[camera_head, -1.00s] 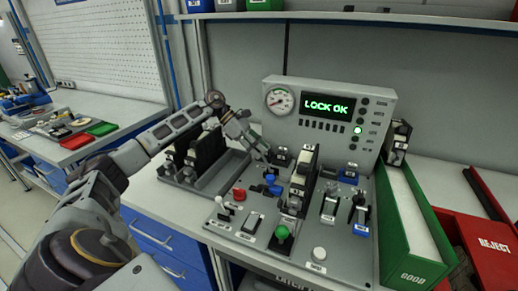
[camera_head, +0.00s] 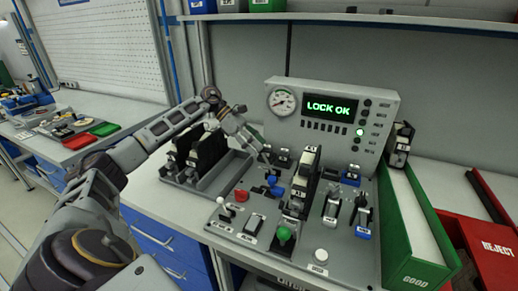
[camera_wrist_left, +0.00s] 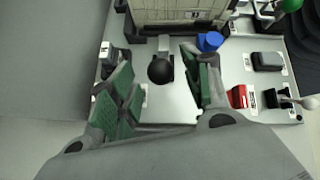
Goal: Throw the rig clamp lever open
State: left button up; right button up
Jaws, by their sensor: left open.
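A lever with a black ball knob (camera_wrist_left: 160,71) stands on the grey rig panel (camera_wrist_left: 170,105) in the left wrist view; I take it for the clamp lever, though its label is not readable. My left gripper (camera_wrist_left: 158,92) is open, with one green-padded finger on each side of the knob and gaps visible. In the head view my left gripper (camera_head: 264,156) is at the panel's back left corner, and the knob cannot be made out there. A module (camera_wrist_left: 180,10) sits in the rig just beyond the lever. My right gripper is not in view.
A display box (camera_head: 332,113) reads "LOCK OK". The panel also carries a blue knob (camera_wrist_left: 209,41), a red button (camera_wrist_left: 239,96), a green ball lever (camera_head: 284,234) and several switches. A rack of dark modules (camera_head: 205,152) stands left; green (camera_head: 422,268) and red (camera_head: 492,262) bins stand right.

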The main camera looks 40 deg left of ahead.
pick_arm(q)
jog(key=v, duration=0.9)
jog(key=shift+a+r, duration=0.15)
jog(key=shift+a, duration=0.1)
jog(key=shift+s+r, duration=0.1)
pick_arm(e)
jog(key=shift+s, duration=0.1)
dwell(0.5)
pick_arm(q)
notch_tip(320, 180, up, 21)
jog(key=p, duration=2.1)
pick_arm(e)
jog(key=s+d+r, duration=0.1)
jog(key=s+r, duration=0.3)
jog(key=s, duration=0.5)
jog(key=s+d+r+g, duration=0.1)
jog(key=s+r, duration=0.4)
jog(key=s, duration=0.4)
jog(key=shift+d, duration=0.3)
pick_arm(q)
jog(key=shift+r+p, duration=0.4)
jog(key=shift+p, duration=0.1)
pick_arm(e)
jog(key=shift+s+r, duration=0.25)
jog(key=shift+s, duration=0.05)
